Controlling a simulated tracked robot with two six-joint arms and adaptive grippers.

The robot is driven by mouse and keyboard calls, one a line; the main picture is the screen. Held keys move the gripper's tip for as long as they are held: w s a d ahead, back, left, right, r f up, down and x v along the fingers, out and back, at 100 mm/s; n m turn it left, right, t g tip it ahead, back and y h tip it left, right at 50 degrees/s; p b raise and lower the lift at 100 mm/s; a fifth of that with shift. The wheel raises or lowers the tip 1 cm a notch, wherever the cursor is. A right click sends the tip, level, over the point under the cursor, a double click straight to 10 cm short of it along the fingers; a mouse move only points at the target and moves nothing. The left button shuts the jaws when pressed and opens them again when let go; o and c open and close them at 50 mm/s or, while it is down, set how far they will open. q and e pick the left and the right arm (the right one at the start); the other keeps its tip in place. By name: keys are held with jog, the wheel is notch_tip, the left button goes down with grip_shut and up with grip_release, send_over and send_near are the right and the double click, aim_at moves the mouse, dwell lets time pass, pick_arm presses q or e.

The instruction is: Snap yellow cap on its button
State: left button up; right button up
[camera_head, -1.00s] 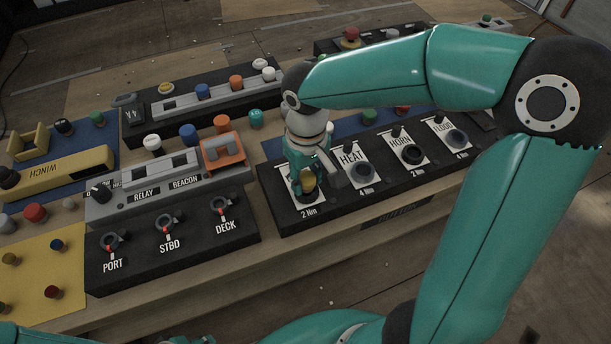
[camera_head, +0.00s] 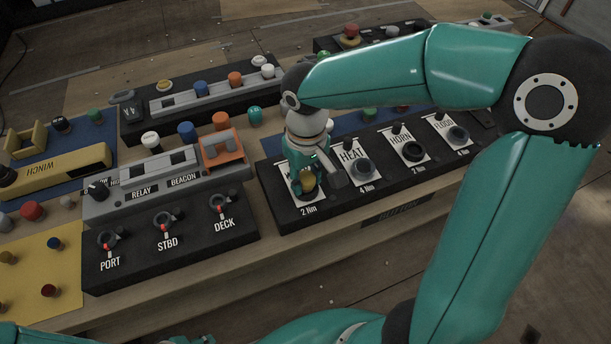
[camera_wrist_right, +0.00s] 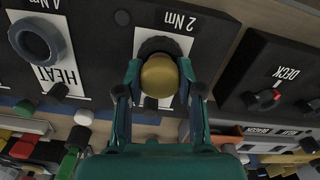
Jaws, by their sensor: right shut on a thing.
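The yellow cap (camera_head: 309,183) is rounded and sits between the fingers of my right gripper (camera_head: 306,181), which is shut on it. In the right wrist view, the cap (camera_wrist_right: 160,76) lies between both fingertips of the right gripper (camera_wrist_right: 160,80), in front of the dark round button collar (camera_wrist_right: 155,46) on the white plate marked 2 Nm (camera_wrist_right: 183,22). The cap hides most of that collar, so I cannot tell whether it is seated.
The black button panel (camera_head: 335,215) has more collars with upright switches to the right, at HEAT (camera_head: 365,169), HORN and FLOOD. Left of it stands the PORT, STBD and DECK panel (camera_head: 150,272), with an orange frame (camera_head: 222,150) behind. Bare wood floor lies in front.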

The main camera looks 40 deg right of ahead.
aim_at(305, 176)
jog(key=shift+f, duration=0.15)
jog(key=o, duration=1)
jog(key=shift+c, duration=0.2)
notch_tip(305, 176, up, 12)
dwell(0.5)
dwell(0.9)
